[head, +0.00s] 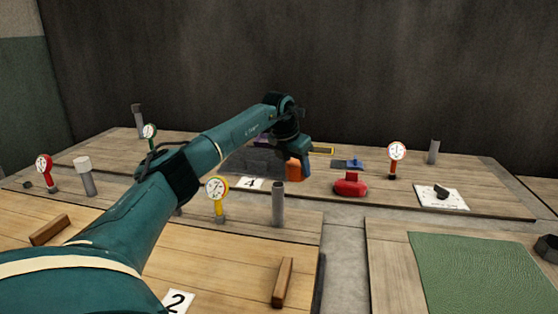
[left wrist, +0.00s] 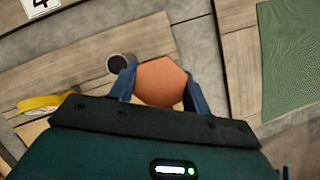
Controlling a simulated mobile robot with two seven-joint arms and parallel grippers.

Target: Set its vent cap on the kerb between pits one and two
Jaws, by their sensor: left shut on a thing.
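My left gripper (head: 298,168) is shut on an orange block (left wrist: 162,82), six-sided in the left wrist view, with a blue finger on each side. It is held above the boards; I cannot tell if it is the vent cap. A grey vent pipe (head: 278,204) stands at the back of the boarded pit with the number 2 card (head: 177,301); its dark round top (left wrist: 120,63) shows beside the left finger. A grey kerb (head: 344,255) runs between this pit and the boards to its right. No number one card shows. My right gripper is out of view.
A yellow gauge (head: 217,190) stands left of the pipe. The number 4 card (head: 251,183), a red object (head: 350,184) and a red gauge (head: 397,155) are behind. A wooden bar (head: 283,282) lies near the kerb.

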